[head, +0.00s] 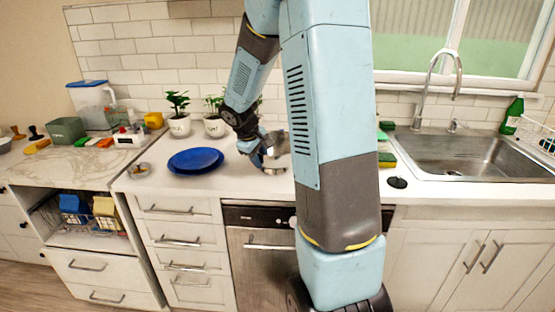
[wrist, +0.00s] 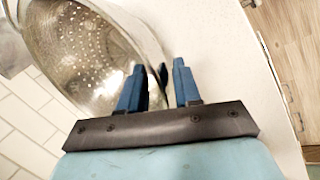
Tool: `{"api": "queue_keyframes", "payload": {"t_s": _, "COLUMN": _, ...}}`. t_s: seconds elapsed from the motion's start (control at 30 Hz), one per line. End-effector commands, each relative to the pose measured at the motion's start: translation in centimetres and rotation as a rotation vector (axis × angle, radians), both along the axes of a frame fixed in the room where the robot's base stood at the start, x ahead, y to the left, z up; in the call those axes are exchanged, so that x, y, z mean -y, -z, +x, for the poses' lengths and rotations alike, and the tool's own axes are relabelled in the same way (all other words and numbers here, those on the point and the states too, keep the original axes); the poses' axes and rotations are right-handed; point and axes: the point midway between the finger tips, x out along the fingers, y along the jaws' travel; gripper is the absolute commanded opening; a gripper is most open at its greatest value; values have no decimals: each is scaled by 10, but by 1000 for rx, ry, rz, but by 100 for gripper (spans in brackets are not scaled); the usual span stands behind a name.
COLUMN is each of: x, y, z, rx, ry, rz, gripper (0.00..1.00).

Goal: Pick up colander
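The colander is a shiny metal bowl with small holes. In the wrist view the colander (wrist: 85,50) fills the upper left, its open side facing the camera. My gripper (wrist: 160,85) is open there, with two blue fingers apart. The left finger overlaps the inside of the bowl and the right finger is outside it over the counter. The rim runs into the gap between them; I cannot tell whether either finger touches it. In the head view my gripper (head: 262,150) is low over the counter at the colander (head: 277,160), which is partly hidden by my arm.
A blue plate (head: 196,161) lies on the counter (head: 222,183) left of the colander. Two potted plants (head: 179,124) stand behind it at the wall. A sink (head: 460,155) is at the right, with sponges (head: 387,160) and a dark stopper (head: 398,183) beside it.

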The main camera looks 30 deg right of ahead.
Motion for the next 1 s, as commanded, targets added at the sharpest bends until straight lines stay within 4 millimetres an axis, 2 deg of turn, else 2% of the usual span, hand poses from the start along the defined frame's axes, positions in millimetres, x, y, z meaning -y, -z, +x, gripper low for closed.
{"api": "queue_keyframes", "payload": {"t_s": 0.1, "x": 4, "y": 12, "z": 2, "rx": -2, "ry": -1, "rz": 0, "gripper": 33}}
{"api": "queue_keyframes", "payload": {"t_s": 0.33, "x": 5, "y": 14, "z": 3, "rx": 0, "ry": -1, "rz": 0, "gripper": 33}}
{"api": "queue_keyframes", "payload": {"t_s": 0.7, "x": 5, "y": 14, "z": 3, "rx": 0, "ry": -1, "rz": 0, "gripper": 0}}
{"api": "queue_keyframes", "payload": {"t_s": 1.0, "x": 4, "y": 14, "z": 3, "rx": -1, "ry": -2, "rz": 1, "gripper": 0}}
